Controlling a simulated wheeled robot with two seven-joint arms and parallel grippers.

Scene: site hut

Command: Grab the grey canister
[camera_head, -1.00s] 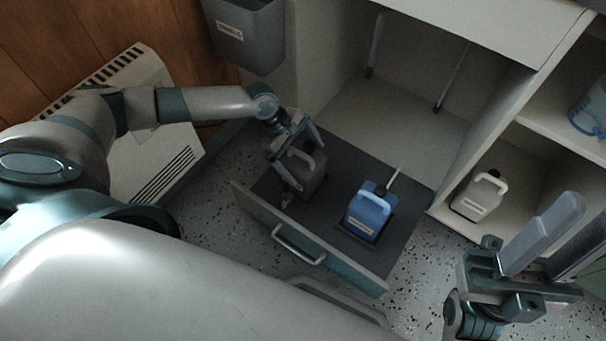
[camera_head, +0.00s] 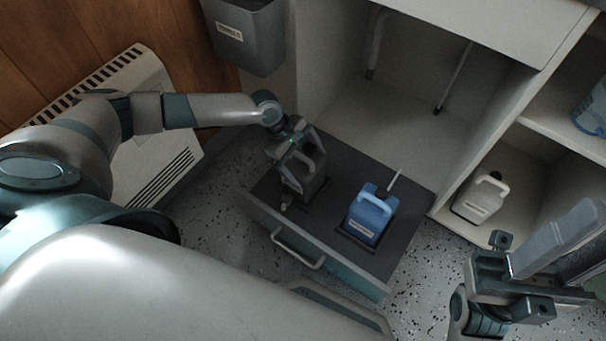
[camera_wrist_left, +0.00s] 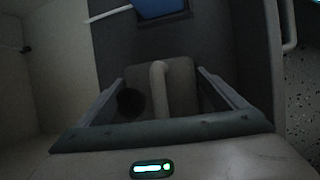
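The grey canister (camera_head: 313,172) stands in the pulled-out drawer (camera_head: 338,160), at its left end. My left gripper (camera_head: 297,163) is over it from the left, fingers spread. In the left wrist view the canister's pale handle (camera_wrist_left: 160,88) and dark cap (camera_wrist_left: 131,102) show between the two fingers (camera_wrist_left: 160,85). The fingers reach down on either side of the canister; whether they touch it is too dark to tell. My arm and gripper hide part of the canister in the head view. My right gripper (camera_head: 570,250) is open and empty at the lower right.
A blue canister (camera_head: 370,214) stands in the same drawer, to the right. A white canister (camera_head: 480,197) is on the low shelf of the cabinet. The drawer front has a bar handle (camera_head: 297,249). A grey bin (camera_head: 247,38) hangs above, and a white heater (camera_head: 150,150) is at left.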

